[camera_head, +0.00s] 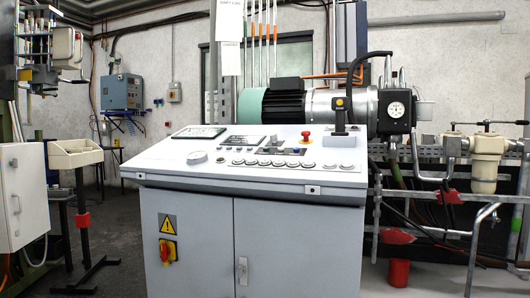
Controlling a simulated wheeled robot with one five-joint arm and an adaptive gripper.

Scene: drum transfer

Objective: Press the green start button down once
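A grey control console (250,185) stands in the middle of the head camera view. Its sloped top carries a row of round, pale buttons (265,163) along the front. A red mushroom button (305,136) sits behind the row, towards the right, and a small blue button (296,151) lies between. I cannot make out a clearly green button on the panel; the controls are too small to tell. My gripper is not in view, and nothing touches the console top.
A lever (340,115) rises at the console's right end. A motor (310,104) with a gauge (396,110) stands behind. Pipes and rails (470,205) crowd the right. A pale tray stand (76,153) and white cabinet (22,195) are left; floor (112,225) between is open.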

